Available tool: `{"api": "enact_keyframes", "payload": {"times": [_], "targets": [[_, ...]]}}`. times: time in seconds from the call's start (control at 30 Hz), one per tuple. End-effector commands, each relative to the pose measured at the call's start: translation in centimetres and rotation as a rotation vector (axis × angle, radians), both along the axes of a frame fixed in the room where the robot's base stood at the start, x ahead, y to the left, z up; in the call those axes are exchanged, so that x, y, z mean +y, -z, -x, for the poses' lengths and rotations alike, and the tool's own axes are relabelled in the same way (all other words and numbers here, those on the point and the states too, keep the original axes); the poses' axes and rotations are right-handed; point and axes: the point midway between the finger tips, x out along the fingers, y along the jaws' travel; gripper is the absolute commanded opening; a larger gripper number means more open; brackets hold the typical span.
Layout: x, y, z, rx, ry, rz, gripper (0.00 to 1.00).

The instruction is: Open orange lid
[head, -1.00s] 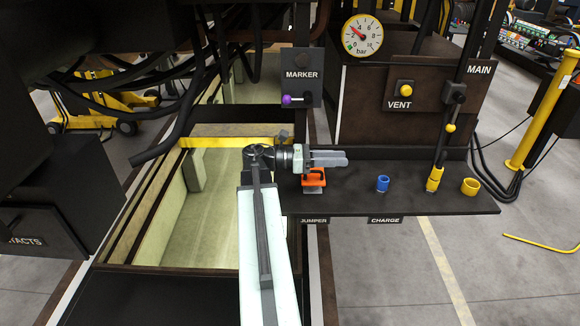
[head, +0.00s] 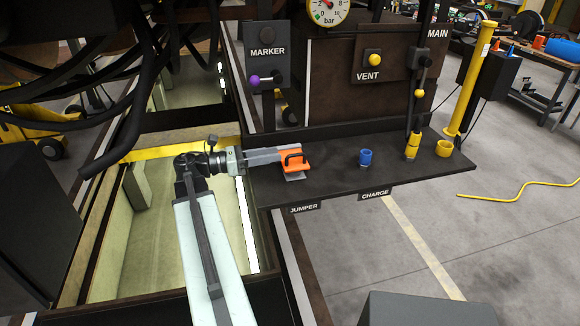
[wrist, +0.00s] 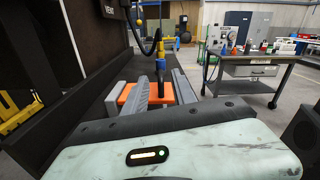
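The orange lid (head: 296,161), with a dark handle loop, sits near the left end of the black shelf (head: 335,178), above the JUMPER label (head: 304,209). It looks closed. My gripper (head: 296,151) reaches in from the left, its grey fingers level with the lid's upper part. In the wrist view the fingers (wrist: 160,82) are apart, and the orange lid (wrist: 166,93) shows between them and left of the left finger, which hides part of it. I cannot tell whether they touch it.
On the shelf stand a blue cap (head: 366,157), a yellow fitting (head: 412,147) and a yellow ring (head: 444,148). A dark panel with a purple knob (head: 254,80) rises behind my gripper. An open pit (head: 150,230) lies at left.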

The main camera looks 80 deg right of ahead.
Motion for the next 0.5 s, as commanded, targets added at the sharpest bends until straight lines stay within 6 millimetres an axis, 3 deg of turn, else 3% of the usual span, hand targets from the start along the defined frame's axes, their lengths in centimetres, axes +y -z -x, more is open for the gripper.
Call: {"api": "enact_keyframes", "payload": {"times": [0.07, 0.3, 0.5], "targets": [[0.0, 1.5, 0.0, 0.000, -0.001, 0.000, 0.33], [-0.1, 1.4, 0.2, 0.000, -0.001, 0.000, 0.33], [-1.3, 1.4, 3.1, 0.000, 0.002, 0.000, 0.33]]}}
